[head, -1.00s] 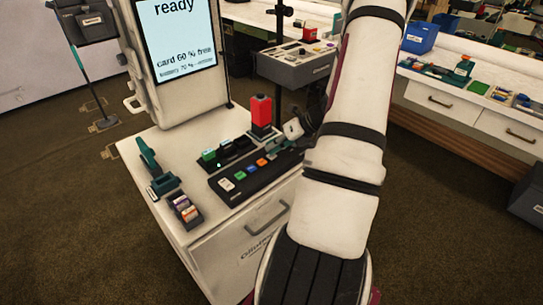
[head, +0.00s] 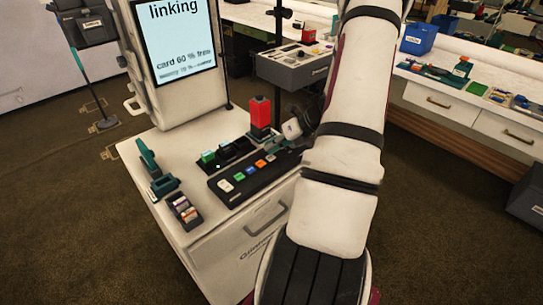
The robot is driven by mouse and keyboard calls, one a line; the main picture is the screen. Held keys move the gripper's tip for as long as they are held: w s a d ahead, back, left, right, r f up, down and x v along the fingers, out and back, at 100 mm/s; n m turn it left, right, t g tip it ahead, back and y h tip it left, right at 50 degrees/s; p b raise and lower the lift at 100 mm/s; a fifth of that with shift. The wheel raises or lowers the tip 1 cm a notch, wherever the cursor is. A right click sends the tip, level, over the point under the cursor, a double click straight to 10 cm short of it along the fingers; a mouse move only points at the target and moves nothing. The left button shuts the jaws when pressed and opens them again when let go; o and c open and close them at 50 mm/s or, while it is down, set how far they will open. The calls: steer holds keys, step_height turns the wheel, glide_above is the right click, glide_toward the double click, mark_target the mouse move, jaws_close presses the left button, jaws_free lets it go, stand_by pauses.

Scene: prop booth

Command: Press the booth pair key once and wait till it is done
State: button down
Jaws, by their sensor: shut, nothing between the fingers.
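The booth screen (head: 178,45) reads "linking" in large letters, with "card 60 % free" and a smaller blurred line below. The dark key panel (head: 236,198) lies on the white cabinet top with a row of coloured keys, among them a white key (head: 225,186) and an orange key (head: 261,163). My gripper (head: 271,151) is shut and empty, low over the far right end of the key row. It hides what lies under it, so I cannot tell whether it touches a key. The key labels are too small to read.
A red block on a stand (head: 260,112) rises close behind my gripper. A black holder with a green piece (head: 208,156) stands behind the panel. A teal stand (head: 148,157) and a small box of cards (head: 184,211) are at the left.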

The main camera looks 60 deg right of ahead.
steer(key=shift+r, duration=0.2)
steer(key=shift+r+p, duration=1.9)
steer(key=shift+r, duration=0.65)
steer(key=shift+w, duration=0.1)
steer(key=w+a+r+n+g, duration=0.1)
steer(key=a+r+n+g, duration=0.1)
steer(key=a+r+n, duration=0.85)
steer(key=w+a+r+n+g, duration=0.25)
steer(key=a+r+n, duration=0.5)
steer(key=a, duration=0.55)
steer(key=s+a+r+n+h, duration=0.1)
steer(key=s+a+r+n, duration=0.3)
steer(key=s+a+n, duration=0.3)
steer(key=s+a+r+n+h, duration=0.2)
steer(key=s+a+n, duration=0.5)
steer(key=s+n, duration=0.4)
steer(key=r+n, duration=0.1)
steer(key=n, duration=0.3)
steer(key=shift+s+a+r+n, duration=0.15)
steer(key=shift+a+r+n, duration=0.15)
steer(key=shift+a+r, duration=0.05)
